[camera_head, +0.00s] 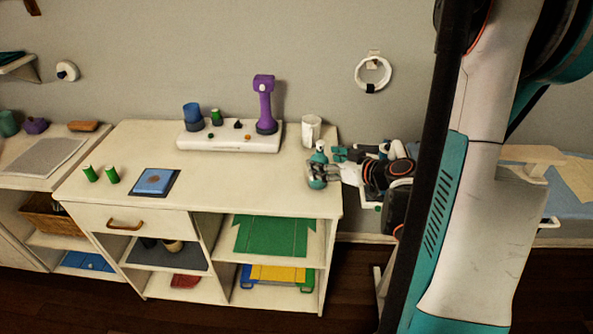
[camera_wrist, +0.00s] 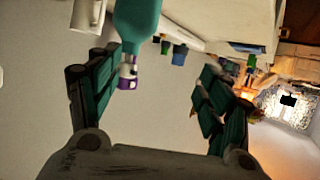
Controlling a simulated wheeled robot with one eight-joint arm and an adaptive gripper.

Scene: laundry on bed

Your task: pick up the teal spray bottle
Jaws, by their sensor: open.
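The teal spray bottle (camera_wrist: 137,20) shows at the top of the wrist view, which is turned upside down. Its wide body runs out of the frame and its narrow end points down the picture. It appears nearer my left-hand finger in that view. My gripper (camera_wrist: 155,80) is open, with its two teal and dark fingers wide apart and nothing clasped between them. In the head view my gripper (camera_head: 328,168) is at the right end of the white counter. The bottle (camera_head: 319,157) stands there close to the fingers and partly overlaps them. Contact cannot be told.
A white cup (camera_head: 311,129) stands just behind the bottle. A white tray (camera_head: 225,142) holds a purple scanner-like tool (camera_head: 265,105), a blue cup (camera_head: 192,115) and small items. The counter's middle is clear.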

